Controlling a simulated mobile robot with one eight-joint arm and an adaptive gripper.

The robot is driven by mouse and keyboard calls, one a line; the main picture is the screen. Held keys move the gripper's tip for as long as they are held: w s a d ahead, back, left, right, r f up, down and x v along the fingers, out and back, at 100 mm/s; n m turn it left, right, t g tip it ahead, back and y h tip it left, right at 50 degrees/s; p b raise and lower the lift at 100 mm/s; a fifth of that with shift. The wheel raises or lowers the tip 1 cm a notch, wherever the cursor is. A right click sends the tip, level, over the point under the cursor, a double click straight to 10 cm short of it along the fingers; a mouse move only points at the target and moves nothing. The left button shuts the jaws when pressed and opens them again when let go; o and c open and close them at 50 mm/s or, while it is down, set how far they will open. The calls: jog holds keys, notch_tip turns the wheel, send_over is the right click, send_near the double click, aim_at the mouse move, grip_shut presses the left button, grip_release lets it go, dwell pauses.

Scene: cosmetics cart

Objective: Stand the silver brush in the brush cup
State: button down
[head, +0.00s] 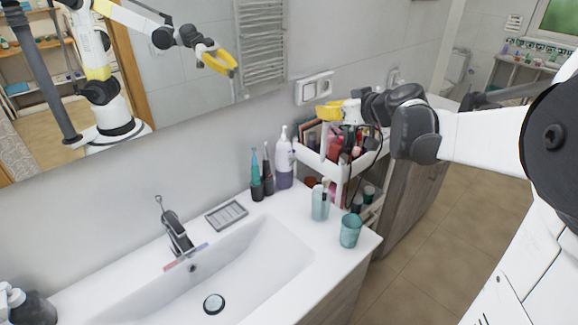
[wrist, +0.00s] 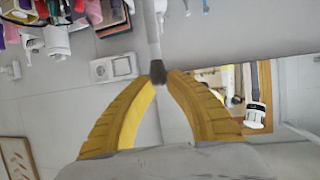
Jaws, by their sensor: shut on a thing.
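My gripper (head: 327,111) is raised over the cosmetics cart, its yellow fingers pointing left. In the wrist view my gripper (wrist: 161,82) is closed around a slim grey-silver brush (wrist: 153,35). In the head view the brush (head: 323,142) appears as a pale upright stick below the fingers. A teal cup (head: 350,231) stands upright at the counter's right corner. I cannot tell which is the brush cup.
The white cart (head: 345,170) is packed with cosmetics. A white pump bottle (head: 284,165) and teal-and-dark items (head: 256,175) stand by the wall. A soap dish (head: 227,215), faucet (head: 175,230) and basin (head: 250,265) lie left. The mirror (head: 190,60) covers the back wall.

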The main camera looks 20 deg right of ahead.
notch_tip(320, 180, down, 21)
jog(key=b, duration=0.6)
jog(key=shift+f+b, duration=0.15)
jog(key=shift+b, duration=0.25)
jog(key=shift+a, duration=0.1)
jog(key=shift+f, duration=0.25)
jog(key=c, duration=1.4)
grip_release()
jog(key=shift+r, duration=0.1)
jog(key=shift+r, duration=0.15)
